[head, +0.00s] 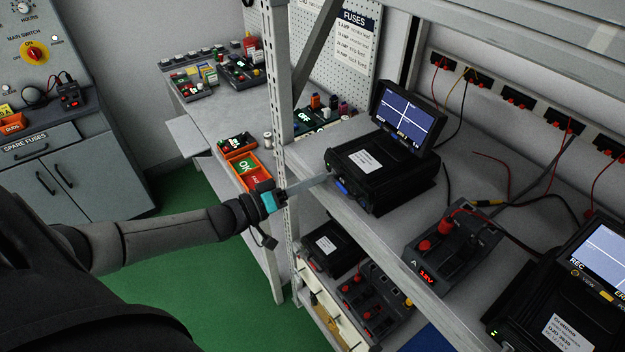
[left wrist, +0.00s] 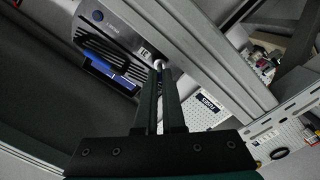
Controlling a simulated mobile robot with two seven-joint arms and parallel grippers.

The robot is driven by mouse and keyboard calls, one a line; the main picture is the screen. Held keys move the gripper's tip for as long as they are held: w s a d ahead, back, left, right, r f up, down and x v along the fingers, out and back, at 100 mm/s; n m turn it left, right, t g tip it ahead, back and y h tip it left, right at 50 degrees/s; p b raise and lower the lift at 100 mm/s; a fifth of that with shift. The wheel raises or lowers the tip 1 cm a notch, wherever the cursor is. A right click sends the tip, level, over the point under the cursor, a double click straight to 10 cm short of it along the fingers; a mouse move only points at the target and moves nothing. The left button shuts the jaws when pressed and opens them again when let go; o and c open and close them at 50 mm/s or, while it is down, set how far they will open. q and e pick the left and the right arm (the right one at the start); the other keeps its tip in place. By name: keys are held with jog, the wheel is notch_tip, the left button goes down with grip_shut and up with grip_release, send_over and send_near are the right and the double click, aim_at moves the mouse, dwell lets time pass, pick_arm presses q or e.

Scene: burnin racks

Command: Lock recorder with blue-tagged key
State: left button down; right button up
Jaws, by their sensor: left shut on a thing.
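The recorder (head: 385,172) is a black box with a lit screen (head: 407,112) on top, standing on the rack's upper shelf. Its front panel (left wrist: 118,32) fills the upper left of the left wrist view. My left gripper (head: 328,178) is shut at the recorder's front left, its fingertips close to the panel. A small round metallic piece (left wrist: 158,65) shows at the fingertips, likely part of the key; the rest is hidden. A blue piece (head: 342,187) shows on the recorder's front and as a blue bar in the wrist view (left wrist: 105,55). I cannot tell if it is a tag.
A rack post (head: 278,80) stands just left of the recorder, close to my left arm. A grey power unit (head: 450,245) and another recorder (head: 560,310) stand to the right. A lower shelf holds more units (head: 335,248). A bench with orange bins (head: 250,165) stands behind.

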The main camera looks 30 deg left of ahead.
pick_arm(q)
jog(key=shift+f, duration=0.1)
dwell(0.4)
jog(key=c, duration=1.3)
grip_release()
jog(key=shift+s, duration=0.1)
jog(key=v, duration=1.5)
